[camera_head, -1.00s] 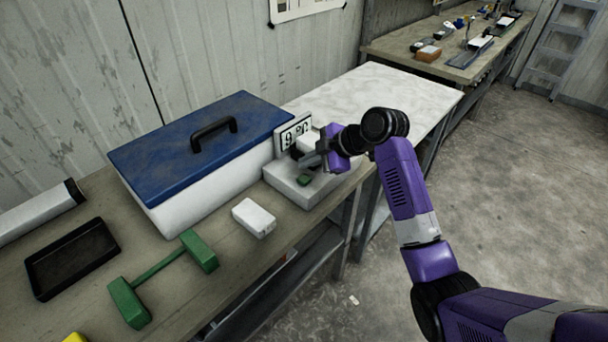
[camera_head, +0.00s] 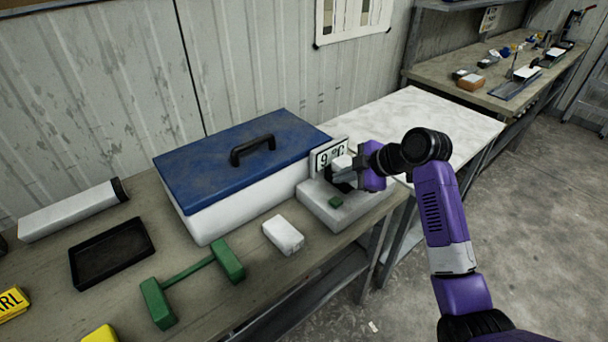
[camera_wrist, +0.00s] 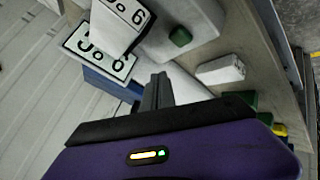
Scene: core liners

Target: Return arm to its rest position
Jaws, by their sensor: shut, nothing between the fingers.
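A white cooler with a blue lid (camera_head: 240,150) stands left of the device. A white block (camera_head: 283,234), a green dumbbell-shaped holder (camera_head: 195,281), a black tray (camera_head: 112,252) and a white tube (camera_head: 72,210) lie on the bench. A pale tabletop (camera_head: 420,115) is clear behind. Open floor lies right.

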